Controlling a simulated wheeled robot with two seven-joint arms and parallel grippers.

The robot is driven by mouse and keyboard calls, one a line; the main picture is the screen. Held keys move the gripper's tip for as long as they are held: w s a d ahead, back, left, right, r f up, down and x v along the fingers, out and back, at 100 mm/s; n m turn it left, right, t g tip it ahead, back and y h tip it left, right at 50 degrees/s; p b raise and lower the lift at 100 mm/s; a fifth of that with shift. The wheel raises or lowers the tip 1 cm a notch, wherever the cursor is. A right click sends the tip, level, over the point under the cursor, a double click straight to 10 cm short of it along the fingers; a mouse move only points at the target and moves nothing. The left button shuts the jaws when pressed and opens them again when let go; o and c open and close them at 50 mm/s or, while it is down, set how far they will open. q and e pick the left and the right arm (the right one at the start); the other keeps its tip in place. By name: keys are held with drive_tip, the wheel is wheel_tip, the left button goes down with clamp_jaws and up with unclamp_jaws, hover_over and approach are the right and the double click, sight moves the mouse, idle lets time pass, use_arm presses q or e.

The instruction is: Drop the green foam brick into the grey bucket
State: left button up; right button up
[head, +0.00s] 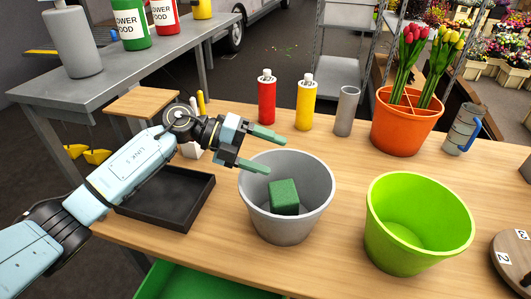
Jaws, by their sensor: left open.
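The green foam brick (285,195) lies inside the grey bucket (283,231), resting low in it and slightly tilted to the view. The grey bucket stands upright on the wooden table. My left gripper (263,151) is open and empty, at the bucket's back left rim, with its fingers pointing right. The lower finger overlaps the rim in the view; I cannot tell whether it touches. The brick is apart from the fingers. My right gripper is not in view.
A lime green bucket (387,246) stands right of the grey one. A black tray (180,213) lies under my left arm. Red (266,99) and yellow (304,104) bottles, a grey cylinder (346,112) and an orange tulip pot (402,133) stand behind. Wood between the buckets is clear.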

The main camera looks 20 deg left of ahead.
use_arm(q)
drive_tip(key=v, duration=1.3)
drive_tip(key=shift+a, duration=0.15)
drive_tip(key=shift+s, duration=0.2)
